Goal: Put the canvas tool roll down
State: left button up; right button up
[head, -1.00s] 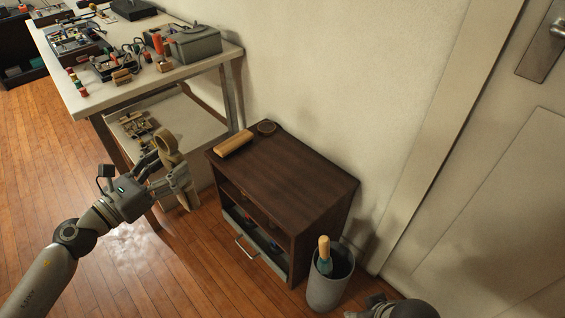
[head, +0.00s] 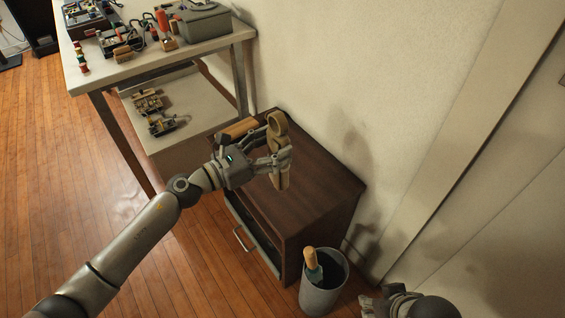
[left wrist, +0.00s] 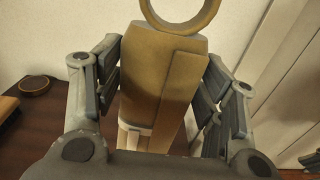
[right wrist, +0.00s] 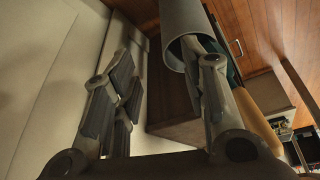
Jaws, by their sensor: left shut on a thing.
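The dark wooden cabinet (head: 325,185) stands against the wall. My right gripper (right wrist: 165,100) is open and empty, low at the right near the bin.
A grey bin (head: 322,297) with a wooden-handled tool (head: 310,258) stands in front. A cluttered workbench (head: 85,77) is at the left. The cabinet top's right part is clear.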

pick_arm(q)
jog(key=w+f+b, duration=0.1)
jog(key=f, duration=0.1)
jog(key=w+d+f+b, duration=0.1)
jog(key=f, duration=0.2)
jog(key=w+d+f+b, duration=0.1)
jog(key=f, duration=0.1)
jog(key=shift+d+f, duration=0.1)
jog(key=shift+f, duration=0.2)
pick_arm(e)
jog(key=w+a+r+t+y, duration=0.1)
jog(key=w+a+r+t, duration=0.1)
jog(key=w+r+t, duration=0.3)
jog(key=w+a+r+t+y, duration=0.1)
jog(key=w+a+r+t, duration=0.2)
jog(key=w, duration=0.6)
notch_tip(320, 180, up, 2)
jog(key=shift+w+a+r+n+t+y, duration=0.2)
jog(key=shift+w+r+n+t+y, duration=0.1)
jog(key=shift+t, duration=0.7)
pick_arm(q)
jog(key=o, duration=1.2)
jog(key=shift+s, duration=0.1)
pick_arm(e)
jog(key=shift+w+r, duration=0.1)
